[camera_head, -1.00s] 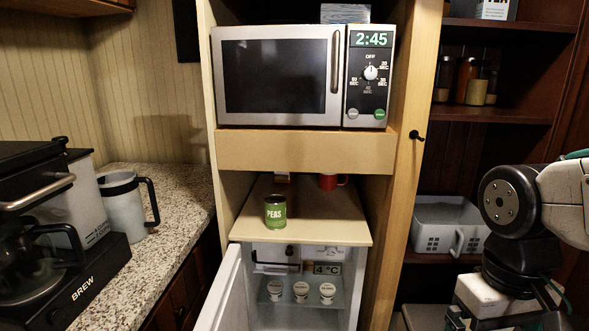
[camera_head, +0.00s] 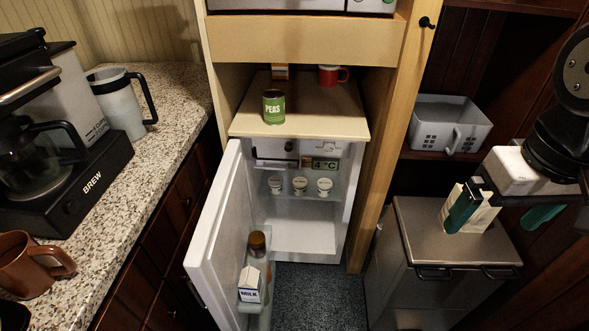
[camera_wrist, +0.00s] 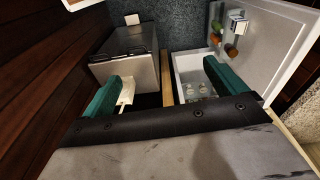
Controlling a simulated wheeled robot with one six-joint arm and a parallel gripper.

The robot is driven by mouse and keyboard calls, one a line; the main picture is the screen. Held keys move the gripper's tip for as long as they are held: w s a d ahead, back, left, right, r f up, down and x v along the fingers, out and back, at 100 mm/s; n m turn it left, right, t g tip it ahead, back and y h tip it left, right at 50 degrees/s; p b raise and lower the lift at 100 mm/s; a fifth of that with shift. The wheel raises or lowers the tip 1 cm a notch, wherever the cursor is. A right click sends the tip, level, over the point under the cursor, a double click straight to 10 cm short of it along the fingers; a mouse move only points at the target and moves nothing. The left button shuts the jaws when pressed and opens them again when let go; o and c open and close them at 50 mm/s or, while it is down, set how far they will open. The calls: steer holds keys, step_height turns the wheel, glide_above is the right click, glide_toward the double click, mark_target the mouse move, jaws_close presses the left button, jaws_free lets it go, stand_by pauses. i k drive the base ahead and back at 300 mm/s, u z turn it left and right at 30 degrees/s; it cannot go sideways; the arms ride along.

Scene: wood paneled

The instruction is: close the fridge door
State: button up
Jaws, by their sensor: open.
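The small white fridge stands under the shelf with its door (camera_head: 213,248) swung wide open to the left. Its lit inside (camera_head: 305,236) shows several small white tubs on a shelf. The door's inner rack holds a milk carton (camera_head: 250,285) and a brown-capped bottle (camera_head: 257,244). My gripper (camera_head: 503,208) is at the right, above the metal cabinet, well apart from the door. In the wrist view my gripper (camera_wrist: 166,88) shows two separated green fingers, and the open door (camera_wrist: 275,48) appears at the upper right. The gripper is open.
A metal cabinet (camera_head: 455,235) stands right of the fridge, with a pale carton-like thing (camera_head: 482,217) near my fingers. A green peas can (camera_head: 273,107) and red mug (camera_head: 329,75) sit above the fridge. The counter (camera_head: 175,105) is left. Dark floor (camera_head: 318,295) before the fridge looks clear.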

mark_target(218, 252)
steer(key=z, duration=0.75)
steer(key=k, duration=0.6)
steer(key=u, duration=1.25)
steer(key=i, duration=0.5)
